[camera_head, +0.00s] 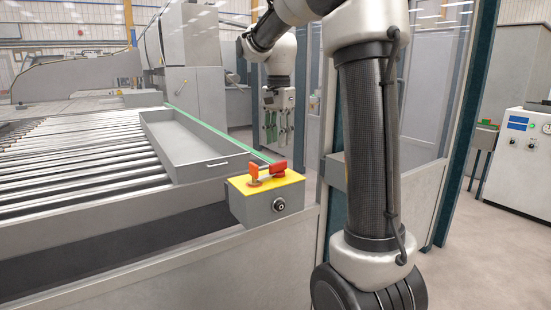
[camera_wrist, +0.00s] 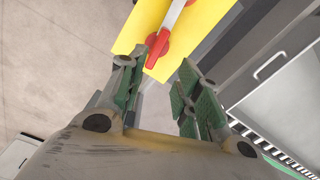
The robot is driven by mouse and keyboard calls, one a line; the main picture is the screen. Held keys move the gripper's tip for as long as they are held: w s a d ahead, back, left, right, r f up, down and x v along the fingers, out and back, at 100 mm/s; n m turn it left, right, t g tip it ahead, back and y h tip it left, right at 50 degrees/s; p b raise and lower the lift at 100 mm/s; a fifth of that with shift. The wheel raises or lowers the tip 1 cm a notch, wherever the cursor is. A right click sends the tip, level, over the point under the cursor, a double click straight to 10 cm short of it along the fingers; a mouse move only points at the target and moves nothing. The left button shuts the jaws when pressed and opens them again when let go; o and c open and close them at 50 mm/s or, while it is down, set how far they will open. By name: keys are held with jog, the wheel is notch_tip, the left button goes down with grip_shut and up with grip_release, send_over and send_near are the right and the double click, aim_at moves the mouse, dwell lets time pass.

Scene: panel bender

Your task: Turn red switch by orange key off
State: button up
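The red switch (camera_head: 277,171) sits on the yellow top (camera_head: 290,179) of a grey control box, its handle lying roughly level. The orange key (camera_head: 254,174) stands upright just left of it. In the wrist view a red handle (camera_wrist: 157,48) shows on the yellow plate (camera_wrist: 145,18), beyond the fingertips. A pale bar runs from it to the top edge, where another red bit is cut off. My gripper (camera_head: 277,125) hangs fingers down above and behind the box in the head view. Its green-padded fingers (camera_wrist: 158,78) are apart, with nothing between them, and not touching the switch.
A grey tray (camera_head: 185,150) with a handle lies on the roller table (camera_head: 60,165) left of the box. A round black knob (camera_head: 279,205) is on the box front. A framed clear guard panel (camera_head: 440,80) stands right of the box. A white cabinet (camera_head: 520,160) is farther right.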

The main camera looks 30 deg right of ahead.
aim_at(279, 162)
jog(key=shift+s+m, duration=0.25)
jog(key=shift+m, duration=0.85)
notch_tip(279, 162, down, 8)
jog(key=shift+r, duration=0.15)
grip_shut()
